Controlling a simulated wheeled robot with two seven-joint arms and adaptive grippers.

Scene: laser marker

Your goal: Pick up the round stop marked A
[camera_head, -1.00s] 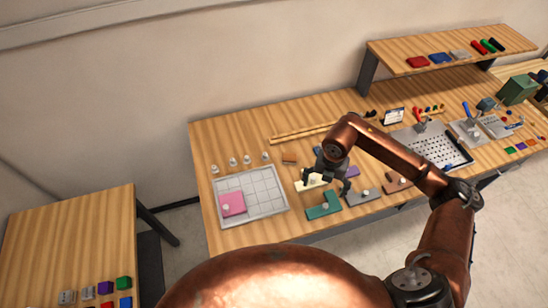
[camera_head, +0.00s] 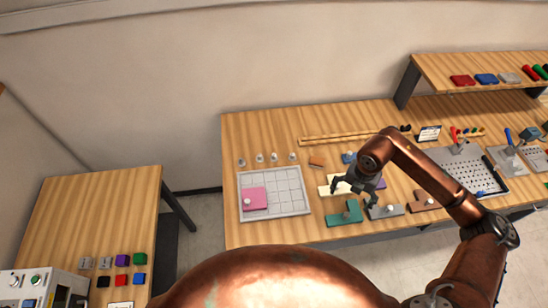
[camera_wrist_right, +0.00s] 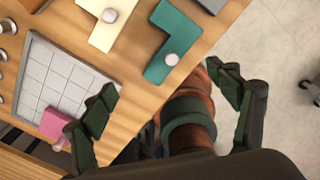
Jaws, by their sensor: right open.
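Several small pale round pegs, which look like the round stops, stand in a row at the back left of the table; one is the leftmost stop (camera_head: 241,162). No letter on them is legible, so I cannot tell which is A. In the right wrist view, similar round pieces (camera_wrist_right: 8,26) show at the left edge. My right gripper (camera_head: 354,196) is open and empty above the knobbed blocks, to the right and in front of the row. In the wrist view its fingers (camera_wrist_right: 160,80) are spread wide. My left gripper is not in view.
A grey gridded tray (camera_head: 285,205) holds a pink block (camera_head: 256,201). A cream block (camera_head: 327,191) and a teal L-shaped block (camera_head: 345,219) lie near my right gripper. A perforated plate (camera_head: 462,167) is further right. A side table (camera_head: 85,205) stands at left.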

